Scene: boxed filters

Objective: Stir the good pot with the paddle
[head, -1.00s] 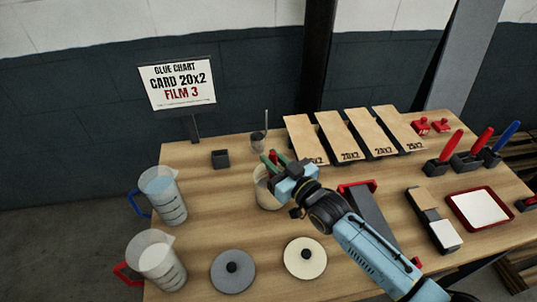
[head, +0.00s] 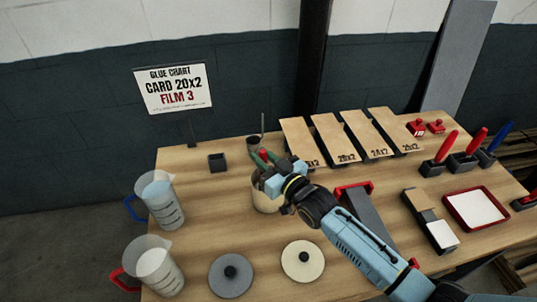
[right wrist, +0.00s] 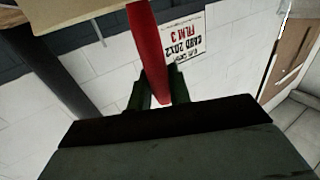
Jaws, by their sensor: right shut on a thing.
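My right gripper (head: 264,157) is over the cream pot (head: 264,203) near the table's left-middle. Its green fingers are shut on the red-handled paddle (head: 262,153); the red handle also shows between the fingers in the right wrist view (right wrist: 148,50). The paddle's lower end is hidden by the gripper and the pot wall, so I cannot tell how deep it reaches. The pot stands open. My left gripper is out of view.
Two clear jugs, one with a blue handle (head: 163,203) and one with a red handle (head: 155,265), stand at left. A grey lid (head: 231,284) and a cream lid (head: 318,259) lie in front. A sign (head: 173,89) reads "CARD 20x2, FILM 3".

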